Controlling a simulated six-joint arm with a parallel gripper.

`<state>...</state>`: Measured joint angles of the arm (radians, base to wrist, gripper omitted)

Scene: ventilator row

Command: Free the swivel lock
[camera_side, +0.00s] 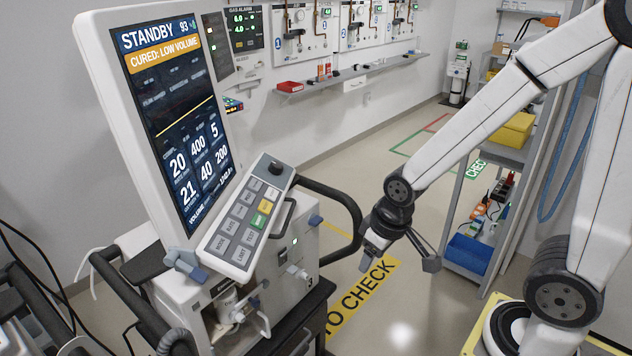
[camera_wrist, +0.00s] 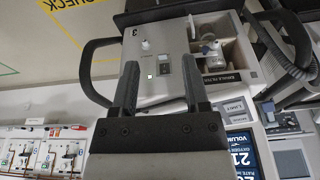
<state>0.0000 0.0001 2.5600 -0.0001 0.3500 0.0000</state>
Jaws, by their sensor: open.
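The ventilator's tall white screen (camera_side: 170,120) stands tilted at the left in the side view, lit with "STANDBY". A blue-grey lever (camera_side: 187,264) at the screen's lower mount looks like the swivel lock, though no label confirms it.
A slanted keypad panel (camera_side: 248,218) juts out below the screen. A black handle rail (camera_side: 345,215) curves between my gripper and the ventilator. A shelf rack (camera_side: 490,160) with bins stands behind my arm. Clear floor with yellow marking (camera_side: 362,297) lies below my gripper.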

